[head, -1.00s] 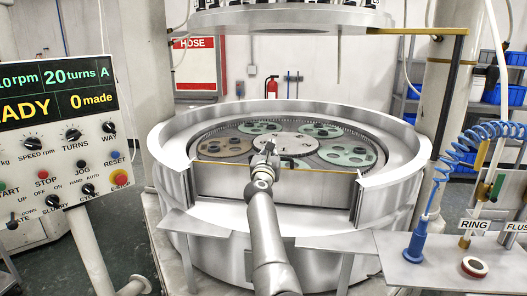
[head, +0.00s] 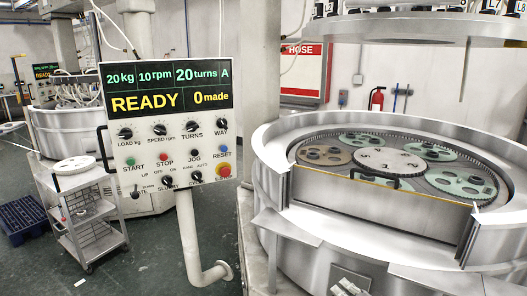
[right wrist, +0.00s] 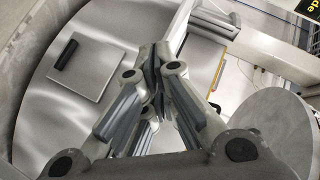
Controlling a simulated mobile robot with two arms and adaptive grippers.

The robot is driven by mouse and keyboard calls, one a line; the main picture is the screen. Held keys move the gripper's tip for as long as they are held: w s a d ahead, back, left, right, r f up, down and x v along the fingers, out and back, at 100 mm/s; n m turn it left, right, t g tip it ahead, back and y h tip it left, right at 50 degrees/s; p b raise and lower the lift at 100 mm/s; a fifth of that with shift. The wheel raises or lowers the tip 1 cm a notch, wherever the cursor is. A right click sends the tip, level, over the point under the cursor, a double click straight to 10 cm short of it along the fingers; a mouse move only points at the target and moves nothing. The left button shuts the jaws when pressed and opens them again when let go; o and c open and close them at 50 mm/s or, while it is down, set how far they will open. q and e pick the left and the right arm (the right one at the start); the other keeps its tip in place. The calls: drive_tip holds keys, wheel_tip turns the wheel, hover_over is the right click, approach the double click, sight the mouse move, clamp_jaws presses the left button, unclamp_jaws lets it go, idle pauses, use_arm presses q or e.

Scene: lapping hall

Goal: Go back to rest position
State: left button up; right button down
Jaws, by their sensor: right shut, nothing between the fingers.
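My right gripper (head: 348,288) shows only as a small part at the bottom edge of the head view, in front of the lapping machine's steel drum (head: 345,240). In the right wrist view the fingers of my right gripper (right wrist: 156,62) come together with nothing between them. Behind them are curved bare metal and a flat plate with a dark handle (right wrist: 66,55). My left gripper is in neither view.
The control panel (head: 170,125) stands on a post left of the machine and reads READY, 0 made. A wheeled cart (head: 85,215) and a dark blue pallet (head: 22,222) are further left. Green floor (head: 140,260) lies open between cart and post.

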drive_tip(key=s+f+n+g+h, duration=0.1)
drive_tip(key=s+f+n+g, duration=0.25)
drive_tip(key=s, duration=0.85)
drive_tip(key=s+f+n+g+h, duration=0.1)
drive_tip(key=s+f+n+g, duration=0.25)
drive_tip(key=s, duration=0.75)
drive_tip(key=s+f+n+g+h, duration=0.1)
drive_tip(key=s+f+n+g, duration=0.25)
drive_tip(key=s, duration=0.85)
wheel_tip(320, 180, down, 32)
drive_tip(key=s+n+g+b, duration=0.1)
drive_tip(key=b, duration=0.5)
drive_tip(key=s+d+f+b, duration=0.1)
drive_tip(key=s+f+b, duration=0.2)
drive_tip(key=s+f, duration=0.5)
drive_tip(key=s+d+f+g+b, duration=0.1)
drive_tip(key=s+f+b, duration=0.2)
drive_tip(key=s+f, duration=0.6)
wheel_tip(320, 180, down, 5)
drive_tip(key=shift+s+d+r+h, duration=0.1)
drive_tip(key=shift+s+d+h, duration=0.1)
drive_tip(key=shift+d+h, duration=0.15)
